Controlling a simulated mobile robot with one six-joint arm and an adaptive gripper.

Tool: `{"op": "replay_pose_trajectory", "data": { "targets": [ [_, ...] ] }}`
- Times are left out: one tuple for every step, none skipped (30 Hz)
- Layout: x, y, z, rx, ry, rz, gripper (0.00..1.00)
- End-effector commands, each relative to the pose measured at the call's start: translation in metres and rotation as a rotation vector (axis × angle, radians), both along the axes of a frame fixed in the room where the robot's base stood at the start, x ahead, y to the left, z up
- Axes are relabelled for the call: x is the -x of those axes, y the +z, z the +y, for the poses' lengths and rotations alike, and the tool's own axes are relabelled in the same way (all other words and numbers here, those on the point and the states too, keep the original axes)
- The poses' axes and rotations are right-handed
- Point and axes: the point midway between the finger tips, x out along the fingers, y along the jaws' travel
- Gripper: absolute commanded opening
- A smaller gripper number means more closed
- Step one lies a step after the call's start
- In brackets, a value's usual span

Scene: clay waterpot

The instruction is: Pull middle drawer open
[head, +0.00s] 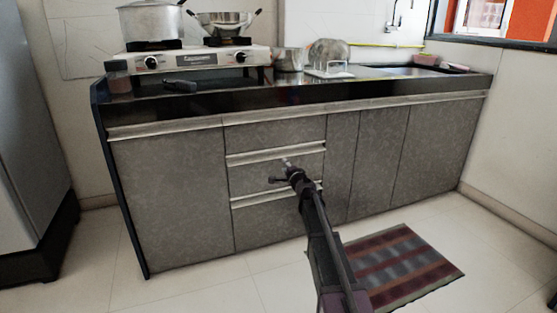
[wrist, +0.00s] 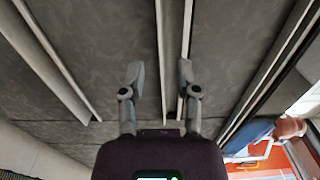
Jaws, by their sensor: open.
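The middle drawer (head: 250,178) sits in the grey drawer column of the counter and looks shut. A pale handle strip (head: 262,156) runs along its top edge. My gripper (head: 279,171) is open in front of this drawer, just below that strip in the head view. In the wrist view, my gripper's (wrist: 161,76) two fingers stand apart, with a pale strip (wrist: 162,50) showing between them. The right finger overlaps a second pale edge. I cannot tell whether either finger touches the cabinet. My arm hides part of the lower drawer (head: 262,226).
Cabinet doors (head: 170,195) flank the drawers. A striped mat (head: 405,265) lies on the floor at right. The tiled floor at left is clear.

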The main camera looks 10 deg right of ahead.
Motion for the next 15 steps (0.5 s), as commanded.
{"op": "replay_pose_trajectory", "data": {
  "targets": [
    [-0.012, 0.0, 0.002, 0.0, 0.0, 0.0, 0.42],
    [-0.017, 0.0, 0.003, 0.0, 0.0, 0.0, 0.42],
    [-0.023, 0.0, 0.004, 0.0, 0.0, 0.0, 0.42],
    [-0.027, 0.0, 0.005, 0.0, 0.0, 0.0, 0.42],
    [-0.032, 0.0, 0.005, 0.0, 0.0, 0.0, 0.42],
    [-0.038, 0.0, 0.007, 0.0, 0.0, 0.0, 0.42],
    [-0.042, 0.0, 0.008, 0.0, -0.001, 0.0, 0.42],
    [-0.046, 0.0, 0.009, 0.0, -0.001, 0.0, 0.42],
    [-0.05, 0.0, 0.01, 0.0, -0.001, 0.0, 0.42],
    [-0.054, 0.0, 0.011, 0.0, -0.001, 0.0, 0.42],
    [-0.057, 0.0, 0.011, 0.0, -0.001, 0.0, 0.42],
    [-0.061, 0.0, 0.012, 0.0, -0.001, 0.0, 0.42],
    [-0.064, 0.0, 0.013, 0.0, -0.001, 0.0, 0.42],
    [-0.066, 0.0, 0.013, 0.0, -0.001, 0.0, 0.42],
    [-0.068, 0.0, 0.014, 0.0, -0.001, 0.0, 0.42]
  ]
}}
